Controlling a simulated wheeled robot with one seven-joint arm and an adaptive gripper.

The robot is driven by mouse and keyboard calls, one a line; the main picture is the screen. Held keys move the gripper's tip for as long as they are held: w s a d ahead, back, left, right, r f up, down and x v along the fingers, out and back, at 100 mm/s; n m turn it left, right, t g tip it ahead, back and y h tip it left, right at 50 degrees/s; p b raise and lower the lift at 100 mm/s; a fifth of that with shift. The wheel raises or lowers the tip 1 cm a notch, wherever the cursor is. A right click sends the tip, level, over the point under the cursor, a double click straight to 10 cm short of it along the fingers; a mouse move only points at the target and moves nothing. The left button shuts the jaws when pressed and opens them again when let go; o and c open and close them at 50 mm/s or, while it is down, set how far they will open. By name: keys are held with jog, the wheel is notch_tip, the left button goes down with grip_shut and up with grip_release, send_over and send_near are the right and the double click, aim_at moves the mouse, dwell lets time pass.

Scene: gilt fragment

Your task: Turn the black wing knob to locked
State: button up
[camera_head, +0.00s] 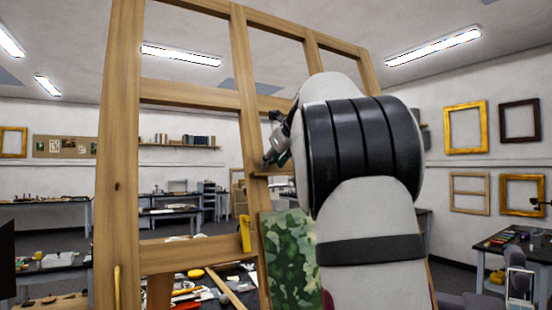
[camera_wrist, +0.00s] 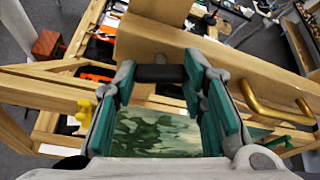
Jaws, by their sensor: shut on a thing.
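The black wing knob (camera_wrist: 162,74) shows in the wrist view as a short dark bar in front of a wooden beam (camera_wrist: 215,60). My gripper (camera_wrist: 160,80) is shut on it, with one teal-padded finger at each end of the bar. The bar lies crosswise between the fingers. No locked mark is readable, so I cannot tell its setting. In the head view my gripper (camera_head: 276,150) is at the middle upright of the big wooden frame (camera_head: 118,150), partly behind my arm. The knob cannot be made out there.
A green painting (camera_head: 290,262) stands below my gripper; it also shows between my fingers in the wrist view (camera_wrist: 155,132). Cluttered workbenches (camera_head: 500,245) stand around the room.

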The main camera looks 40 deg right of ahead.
jog(key=shift+d+f+m+y+p, duration=0.1)
jog(key=shift+m+y+p, duration=0.3)
jog(key=shift+m, duration=1.1)
jog(key=o, duration=1.2)
jog(key=shift+c, duration=0.2)
jog(key=shift+s, duration=0.1)
jog(key=v, duration=1.2)
jog(key=shift+d, duration=0.1)
